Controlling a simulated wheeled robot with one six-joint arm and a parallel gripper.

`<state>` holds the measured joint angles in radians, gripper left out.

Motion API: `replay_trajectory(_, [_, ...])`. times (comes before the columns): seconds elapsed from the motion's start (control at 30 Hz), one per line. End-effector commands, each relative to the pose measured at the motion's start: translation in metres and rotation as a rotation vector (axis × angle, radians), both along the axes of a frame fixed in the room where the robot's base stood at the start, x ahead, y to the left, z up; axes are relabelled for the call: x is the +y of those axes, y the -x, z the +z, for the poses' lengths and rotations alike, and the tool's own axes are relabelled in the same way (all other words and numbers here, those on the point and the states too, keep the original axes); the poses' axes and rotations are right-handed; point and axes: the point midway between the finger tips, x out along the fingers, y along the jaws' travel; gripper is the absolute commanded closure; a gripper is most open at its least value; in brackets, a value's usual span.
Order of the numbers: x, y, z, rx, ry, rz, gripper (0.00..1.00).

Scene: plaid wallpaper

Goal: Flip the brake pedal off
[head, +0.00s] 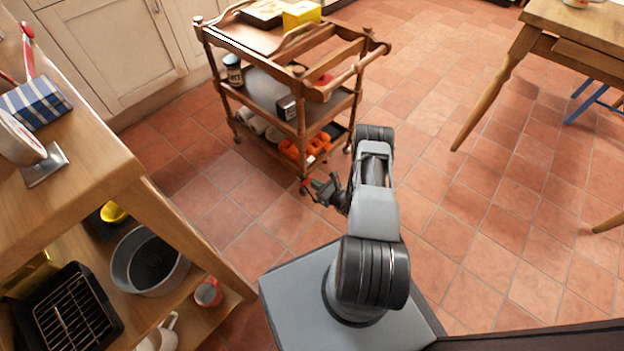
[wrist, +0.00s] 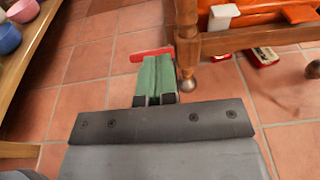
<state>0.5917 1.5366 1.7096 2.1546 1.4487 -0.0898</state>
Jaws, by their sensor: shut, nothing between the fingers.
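My gripper (head: 320,188), with green fingers, is low over the floor beside the near corner of the wooden trolley (head: 302,125). In the wrist view its fingers (wrist: 155,70) are pressed together with nothing between them. A thin red bar (wrist: 148,54), which looks like the brake pedal, lies just past the fingertips and beside the trolley's leg. It also shows as a small red piece in the head view (head: 306,184). The fingertips hide part of it, and I cannot tell whether they touch it or how it is tilted.
A wooden shelf unit (head: 100,185) with pans and cups stands at the left. The trolley's lowest shelf holds orange items (head: 300,150). A wooden table (head: 560,25) and a blue chair (head: 590,95) are at the upper right. The tiled floor right of my arm is clear.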

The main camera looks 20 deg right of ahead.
Motion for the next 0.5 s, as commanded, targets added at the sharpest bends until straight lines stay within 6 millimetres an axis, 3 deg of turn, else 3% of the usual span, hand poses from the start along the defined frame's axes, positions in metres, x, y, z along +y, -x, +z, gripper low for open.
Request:
replay_trajectory(0.2, [0.0103, -0.0017, -0.0029, 0.000, -0.002, 0.021, 1.00])
replay_trajectory(0.5, [0.0092, -0.0018, -0.0026, -0.001, -0.002, 0.019, 1.00])
